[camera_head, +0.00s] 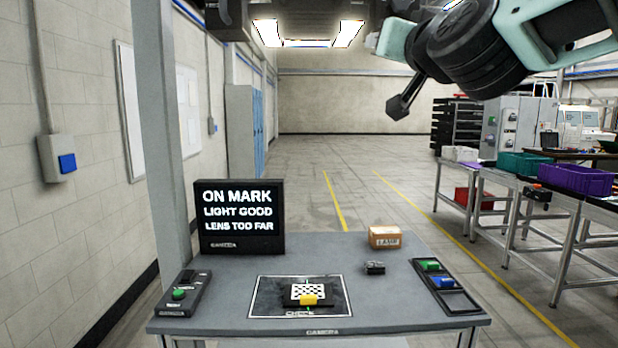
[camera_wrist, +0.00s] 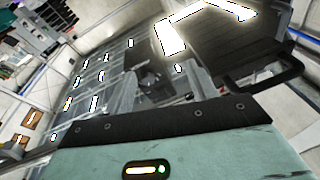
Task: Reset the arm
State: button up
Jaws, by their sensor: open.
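My arm (camera_head: 480,45) is raised at the upper right of the head view, high above and apart from the table. A dark bar with a blocky tip hangs from it; I cannot tell whether this is a finger. My gripper (camera_wrist: 165,82) shows in the wrist view with two grey fingers spread apart and nothing between them. It is open and points toward a tilted view of the hall and its bright lights.
The grey table (camera_head: 220,318) carries a screen (camera_head: 240,217), a button box (camera_head: 184,293), a black mat (camera_head: 268,303) with a checkered plate and yellow block, a small dark object (camera_head: 375,267), a carton (camera_head: 383,237) and a tray (camera_head: 459,301). Benches with crates (camera_head: 576,180) stand right.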

jog(key=s+a+f+n+g+y, duration=0.1)
jog(key=s+a+f+n+g, duration=0.2)
jog(key=f, duration=0.6)
jog(key=s+a+f+n+g+y, duration=0.15)
jog(key=s+a+f+g, duration=0.3)
jog(key=f, duration=0.45)
jog(key=s+a+f+n+g+y, duration=0.2)
jog(key=s+f+g, duration=0.2)
jog(key=f, duration=0.5)
jog(key=s+d+f+n+g+h, duration=0.1)
jog(key=s+d+f+g, duration=0.3)
jog(key=s+f, duration=0.4)
jog(key=s+d+f+n+g+h, duration=0.1)
jog(key=s+d+f+g+h, duration=0.3)
jog(key=s+f, duration=0.4)
jog(key=s+g, duration=0.1)
jog(key=s, duration=0.3)
jog(key=shift+d+f+h, duration=0.2)
jog(key=shift+d+h, duration=0.05)
jog(key=shift+h, duration=0.1)
